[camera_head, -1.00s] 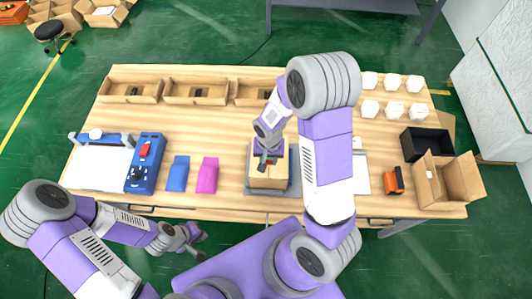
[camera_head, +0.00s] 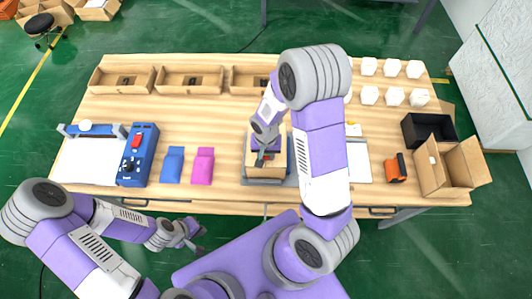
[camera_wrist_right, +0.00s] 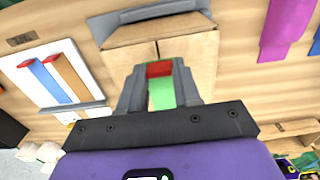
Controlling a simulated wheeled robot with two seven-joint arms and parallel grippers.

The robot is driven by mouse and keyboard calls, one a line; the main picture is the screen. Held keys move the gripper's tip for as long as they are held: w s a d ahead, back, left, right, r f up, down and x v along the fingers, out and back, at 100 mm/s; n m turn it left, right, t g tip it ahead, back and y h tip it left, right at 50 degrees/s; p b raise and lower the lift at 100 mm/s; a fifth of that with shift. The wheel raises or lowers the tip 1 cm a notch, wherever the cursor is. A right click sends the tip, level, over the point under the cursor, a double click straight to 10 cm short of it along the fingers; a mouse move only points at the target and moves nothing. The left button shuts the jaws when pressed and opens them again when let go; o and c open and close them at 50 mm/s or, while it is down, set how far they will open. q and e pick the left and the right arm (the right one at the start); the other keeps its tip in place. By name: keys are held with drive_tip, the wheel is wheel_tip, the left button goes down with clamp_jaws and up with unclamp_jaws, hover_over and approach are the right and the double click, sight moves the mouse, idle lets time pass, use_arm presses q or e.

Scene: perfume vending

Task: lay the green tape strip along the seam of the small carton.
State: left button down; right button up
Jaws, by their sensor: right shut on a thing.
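The small carton (camera_head: 281,170) sits on a grey plate (camera_head: 291,180) near the table's front edge. In the right wrist view, the carton (camera_wrist_right: 195,38) shows a seam running between its two top flaps. My right gripper (camera_head: 264,154) is over the carton, pointing down. In the wrist view, this gripper (camera_wrist_right: 159,72) is shut on the green tape strip (camera_wrist_right: 161,96), with a red piece (camera_wrist_right: 159,69) between its fingertips. The strip lines up roughly with the seam; whether it touches the carton I cannot tell. My left gripper (camera_head: 194,246) hangs in front of the table, its jaws unclear.
Blue (camera_head: 173,164) and magenta (camera_head: 203,165) pouches and a blue device (camera_head: 138,155) lie left of the carton. Open wooden trays (camera_head: 190,80) line the back. White boxes, a black bin (camera_head: 428,130), an orange tool (camera_head: 396,170) and an open carton (camera_head: 450,165) are at right.

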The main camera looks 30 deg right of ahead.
drive_tip(key=shift+s+a, duration=0.1)
idle(0.3)
drive_tip(key=shift+f+b, duration=0.35)
drive_tip(key=shift+b, duration=0.1)
drive_tip(key=o, duration=1.1)
drive_tip(key=shift+c, duration=0.2)
drive_tip(key=shift+r, duration=0.15)
drive_tip(key=shift+r+p, duration=2.35)
drive_tip(key=shift+r, duration=0.6)
drive_tip(key=shift+f, duration=0.1)
